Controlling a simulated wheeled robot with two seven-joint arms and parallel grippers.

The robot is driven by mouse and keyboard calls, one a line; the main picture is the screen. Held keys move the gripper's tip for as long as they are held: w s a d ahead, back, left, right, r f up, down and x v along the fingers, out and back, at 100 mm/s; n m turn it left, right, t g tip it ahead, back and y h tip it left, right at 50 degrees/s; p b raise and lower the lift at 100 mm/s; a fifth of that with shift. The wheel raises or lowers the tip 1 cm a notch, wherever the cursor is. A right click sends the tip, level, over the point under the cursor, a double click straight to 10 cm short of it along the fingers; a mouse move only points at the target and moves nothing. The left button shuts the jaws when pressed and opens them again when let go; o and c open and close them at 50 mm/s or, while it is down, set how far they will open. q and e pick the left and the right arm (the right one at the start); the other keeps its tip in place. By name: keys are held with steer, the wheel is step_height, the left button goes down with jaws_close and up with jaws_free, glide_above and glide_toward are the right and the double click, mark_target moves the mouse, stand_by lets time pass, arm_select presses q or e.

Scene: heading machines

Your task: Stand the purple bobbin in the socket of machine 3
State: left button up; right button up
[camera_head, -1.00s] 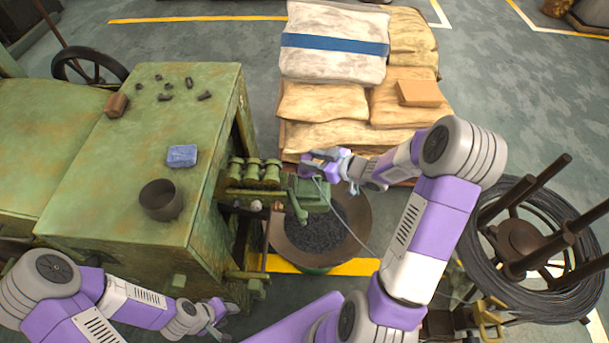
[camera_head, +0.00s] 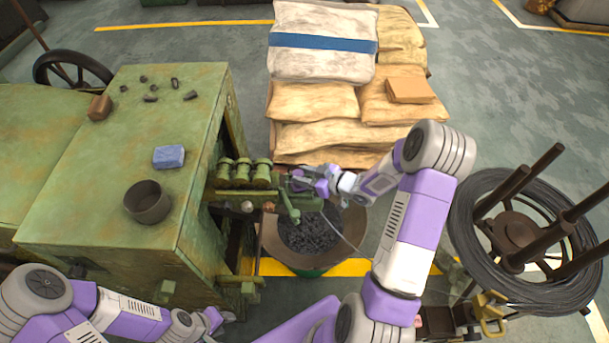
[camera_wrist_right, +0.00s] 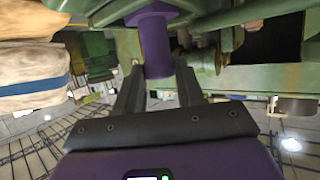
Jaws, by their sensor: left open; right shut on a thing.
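The purple bobbin (camera_wrist_right: 157,48) stands out between the fingers of my right gripper (camera_wrist_right: 157,85) in the right wrist view. The gripper is shut on it. Its far end is close to green machine parts, and I cannot tell whether it touches them or sits in a socket. In the head view my right gripper (camera_head: 300,181) is beside the green roller fixture (camera_head: 242,174) on the right of the green machine (camera_head: 150,105). The bobbin cannot be made out there, nor can a machine number. My left gripper (camera_head: 219,319) is open, low in front of the machine.
A black bowl (camera_head: 148,201), a blue block (camera_head: 169,157) and small dark pieces lie on the machine top. A pan of dark pieces (camera_head: 309,234) stands below the fixture. Stacked sacks (camera_head: 320,101) are behind. A wire coil on a spiked stand (camera_head: 525,237) is at right.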

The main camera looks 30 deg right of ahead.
steer(key=o, duration=1.1)
steer(key=shift+r, duration=0.15)
steer(key=shift+s+d+r+p, duration=0.15)
steer(key=shift+s+r+p, duration=0.05)
steer(key=shift+p, duration=0.15)
steer(key=p+v, duration=0.2)
steer(key=v, duration=0.9)
steer(key=shift+s, duration=0.25)
steer(key=shift+d, duration=0.15)
